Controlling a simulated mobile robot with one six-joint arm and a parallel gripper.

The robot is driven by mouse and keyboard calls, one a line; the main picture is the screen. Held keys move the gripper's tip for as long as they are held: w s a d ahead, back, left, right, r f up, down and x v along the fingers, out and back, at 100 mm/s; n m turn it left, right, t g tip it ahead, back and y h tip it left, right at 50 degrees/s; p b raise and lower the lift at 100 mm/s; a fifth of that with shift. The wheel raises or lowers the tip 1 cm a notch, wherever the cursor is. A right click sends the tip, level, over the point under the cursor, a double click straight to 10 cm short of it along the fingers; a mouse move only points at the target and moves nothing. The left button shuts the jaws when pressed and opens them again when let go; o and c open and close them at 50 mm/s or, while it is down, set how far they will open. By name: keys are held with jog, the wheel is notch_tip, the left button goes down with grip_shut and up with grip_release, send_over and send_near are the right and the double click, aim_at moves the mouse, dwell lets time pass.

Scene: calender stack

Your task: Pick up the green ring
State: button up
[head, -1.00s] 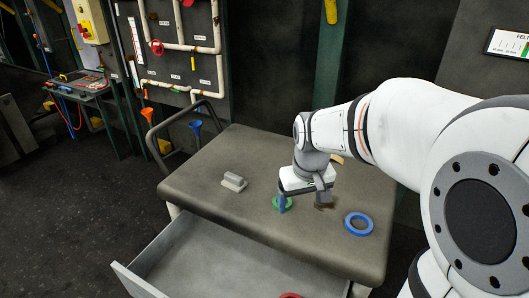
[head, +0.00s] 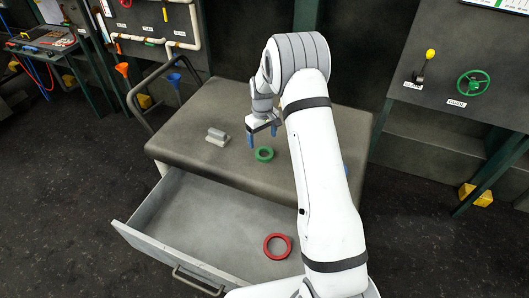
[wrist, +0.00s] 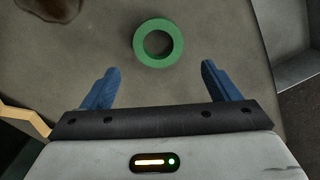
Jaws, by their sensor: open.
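The green ring (head: 264,154) lies flat on the grey cabinet top (head: 235,110), near its front edge. It also shows in the wrist view (wrist: 158,43), beyond my fingertips and between their lines, fully visible and untouched. My gripper (head: 264,138), with blue fingers, points down just behind the ring in the head view. In the wrist view my gripper (wrist: 159,72) is open, with nothing between its fingers.
A grey block (head: 217,136) stands on the top, left of the ring. Below the front edge, an open drawer (head: 205,222) holds a red ring (head: 277,246). A sliver of something blue (head: 346,170) shows behind my arm. A dark brown thing (wrist: 48,8) lies at the wrist view's upper left.

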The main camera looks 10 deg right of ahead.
aim_at(264, 154)
notch_tip(264, 154, down, 7)
jog(key=shift+d+r+p, duration=0.1)
jog(key=shift+d+p, duration=0.05)
jog(key=shift+p, duration=1.1)
jog(key=c, duration=1.1)
